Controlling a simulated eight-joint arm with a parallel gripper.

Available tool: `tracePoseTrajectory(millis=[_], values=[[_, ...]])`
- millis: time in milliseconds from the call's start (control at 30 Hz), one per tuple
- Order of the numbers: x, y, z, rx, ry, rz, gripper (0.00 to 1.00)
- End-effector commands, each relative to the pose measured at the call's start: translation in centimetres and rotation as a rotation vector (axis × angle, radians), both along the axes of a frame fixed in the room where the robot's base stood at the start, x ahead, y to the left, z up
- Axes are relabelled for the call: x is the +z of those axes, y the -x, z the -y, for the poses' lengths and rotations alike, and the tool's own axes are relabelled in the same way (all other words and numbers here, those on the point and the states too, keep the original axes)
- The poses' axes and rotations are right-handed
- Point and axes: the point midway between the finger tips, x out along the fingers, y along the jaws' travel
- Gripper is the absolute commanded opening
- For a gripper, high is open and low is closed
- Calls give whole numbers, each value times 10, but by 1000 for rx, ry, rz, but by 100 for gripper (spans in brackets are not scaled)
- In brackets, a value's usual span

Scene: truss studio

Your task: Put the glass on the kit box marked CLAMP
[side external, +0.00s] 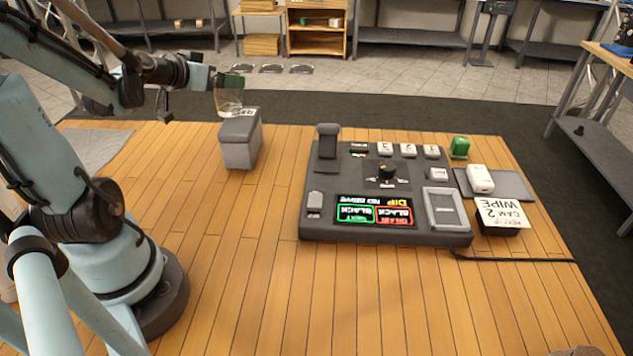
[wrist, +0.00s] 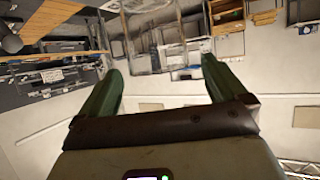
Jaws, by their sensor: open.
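A clear glass (side external: 228,94) shows in the side view, at the far end of a grey kit box (side external: 239,152). It appears to stand upright on the box top, though its base is hard to make out. A white label (side external: 241,113) on the box is upside down and too small to read. My gripper (side external: 208,78) is at the left of the glass, by its upper part; I cannot tell whether they touch. In the wrist view my gripper (wrist: 162,72) has its two green fingers spread apart, with no glass visible between them.
A dark switcher console (side external: 330,233) with buttons and a lit screen lies to the right.

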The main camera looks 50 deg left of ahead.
Motion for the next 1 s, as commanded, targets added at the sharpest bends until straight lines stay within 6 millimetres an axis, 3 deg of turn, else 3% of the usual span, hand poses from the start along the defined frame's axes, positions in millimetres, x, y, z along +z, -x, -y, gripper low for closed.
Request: tracePoseTrajectory(millis=[400,700,867,1000], values=[[18,37,14,2,0,0,99],[27,52,20,1,0,1,99],[26,49,30,-22,12,-11,99],[16,31,65,-102,64,-72,99]])
